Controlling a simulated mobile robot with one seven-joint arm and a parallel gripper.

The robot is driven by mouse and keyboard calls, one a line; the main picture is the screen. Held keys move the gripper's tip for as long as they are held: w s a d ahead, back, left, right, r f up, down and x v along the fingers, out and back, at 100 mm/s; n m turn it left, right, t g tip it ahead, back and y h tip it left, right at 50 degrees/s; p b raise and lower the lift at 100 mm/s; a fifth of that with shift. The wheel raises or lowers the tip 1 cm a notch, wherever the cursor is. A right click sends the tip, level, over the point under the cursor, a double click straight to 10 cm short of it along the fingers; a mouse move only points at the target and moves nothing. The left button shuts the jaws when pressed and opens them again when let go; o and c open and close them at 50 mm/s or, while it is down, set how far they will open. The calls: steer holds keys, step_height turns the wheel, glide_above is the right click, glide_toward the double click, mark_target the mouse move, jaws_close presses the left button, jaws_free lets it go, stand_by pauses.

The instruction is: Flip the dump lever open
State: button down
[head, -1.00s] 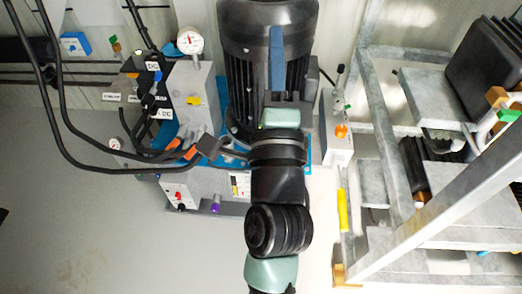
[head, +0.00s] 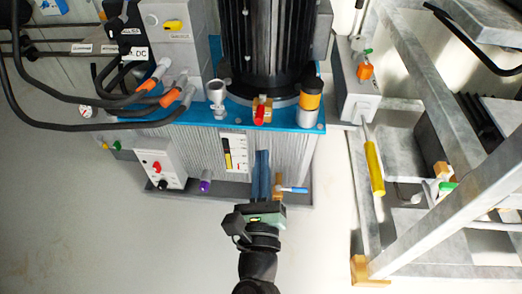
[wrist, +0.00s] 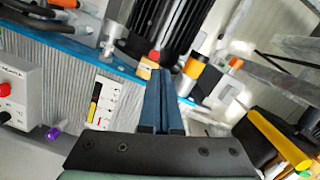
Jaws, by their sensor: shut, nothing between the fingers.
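My gripper (head: 261,154) is shut and empty, its two blue fingers together in front of the ribbed tank front. In the wrist view its fingertips (wrist: 163,76) cover part of the tank edge. No lever is labelled as the dump lever, so I cannot tell which it is. A blue-handled brass valve (head: 291,189) sits low on the tank, just right of my fingers, its handle pointing right. A red-handled brass valve (head: 260,112) sits on the blue tank top above my fingertips. A yellow-handled lever (head: 375,167) hangs from the grey hand-pump block (head: 356,97) at the right.
A black motor (head: 262,45) stands on the blue tank top (head: 160,127). An orange-capped filler (head: 310,98) is at its right corner. Black hoses (head: 60,122) loop at the left. A grey metal frame (head: 440,90) fills the right. The floor (head: 90,220) at lower left is clear.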

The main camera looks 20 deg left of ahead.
mark_target(261, 110)
step_height(261, 110, down, 6)
steer(key=s+m+b, duration=0.1)
steer(key=m+b, duration=0.1)
steer(key=shift+d+f, duration=0.25)
steer(key=w+a+r+p, duration=0.4)
steer(key=w+p, duration=0.1)
steer(key=w, duration=0.5)
steer(key=shift+r, duration=0.35)
steer(key=shift+a, duration=0.1)
steer(key=shift+r+g+h+p, duration=0.1)
steer(key=shift+g+h+p, duration=0.2)
steer(key=shift+p, duration=0.1)
